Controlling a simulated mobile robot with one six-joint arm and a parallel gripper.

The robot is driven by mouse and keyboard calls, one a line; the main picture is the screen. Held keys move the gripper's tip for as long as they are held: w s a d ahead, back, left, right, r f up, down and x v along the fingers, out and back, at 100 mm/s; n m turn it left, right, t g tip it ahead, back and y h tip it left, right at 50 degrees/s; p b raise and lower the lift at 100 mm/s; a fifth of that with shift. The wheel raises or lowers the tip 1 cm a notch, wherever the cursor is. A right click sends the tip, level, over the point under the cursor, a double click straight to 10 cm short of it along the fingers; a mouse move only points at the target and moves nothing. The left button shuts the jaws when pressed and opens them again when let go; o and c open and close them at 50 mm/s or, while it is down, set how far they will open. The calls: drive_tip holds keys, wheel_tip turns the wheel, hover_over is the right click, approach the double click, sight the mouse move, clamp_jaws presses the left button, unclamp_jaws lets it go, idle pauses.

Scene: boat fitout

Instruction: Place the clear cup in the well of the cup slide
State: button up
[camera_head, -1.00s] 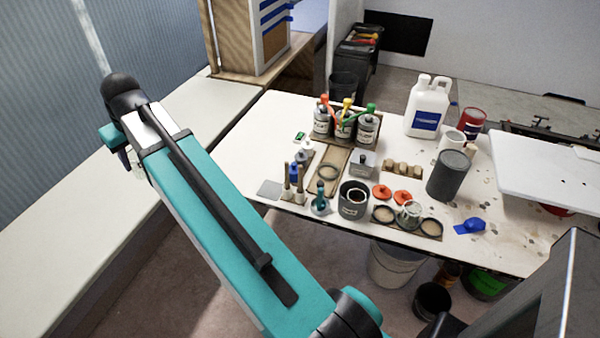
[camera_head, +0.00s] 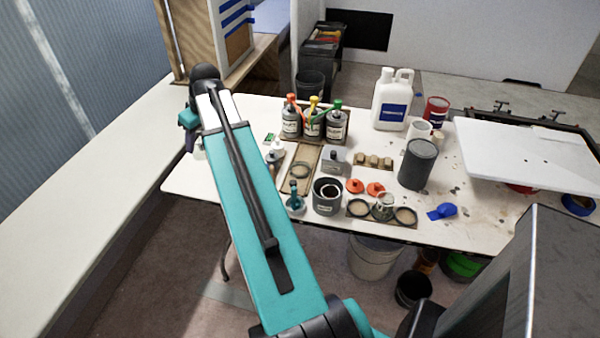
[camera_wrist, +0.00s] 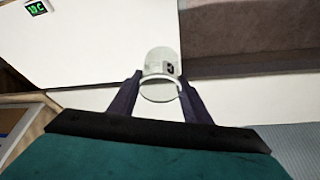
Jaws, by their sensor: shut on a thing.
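A clear cup (camera_wrist: 160,64) is between the two dark fingers of my gripper (camera_wrist: 160,88) in the wrist view. The gripper is shut on it. In the head view my gripper (camera_head: 190,138) is mostly hidden behind my arm, left of the bench's items, with a bit of the pale cup (camera_head: 199,153) showing below it. What looks like the cup slide is a tan board (camera_head: 306,155) with one ring-shaped well near its front end. The well looks empty. The held cup is well to the left of it.
Labelled bottles with coloured tops (camera_head: 313,124) stand behind the board. A dark pot (camera_head: 327,197), a teal-topped item (camera_head: 295,197) and a grey tin (camera_head: 335,160) stand close to it. A three-well holder (camera_head: 370,212) has a glass jar in its middle. Bare bench top (camera_head: 185,182) shows at the left.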

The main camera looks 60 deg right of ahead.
drive_tip(key=s+d+f, duration=0.3)
drive_tip(key=s+d, duration=0.7)
drive_tip(key=d, duration=0.2)
drive_tip(key=s+d+f, duration=0.3)
drive_tip(key=s+d, duration=0.8)
drive_tip(key=d, duration=0.1)
drive_tip(key=shift+s+d+b, duration=0.3)
drive_tip(key=shift+b, duration=0.05)
wheel_tip(320, 180, down, 6)
drive_tip(key=p, duration=0.1)
drive_tip(key=shift+f, duration=0.25)
drive_tip(key=shift+f+p, duration=0.65)
drive_tip(key=shift+f, duration=1.05)
drive_tip(key=shift+f, duration=0.2)
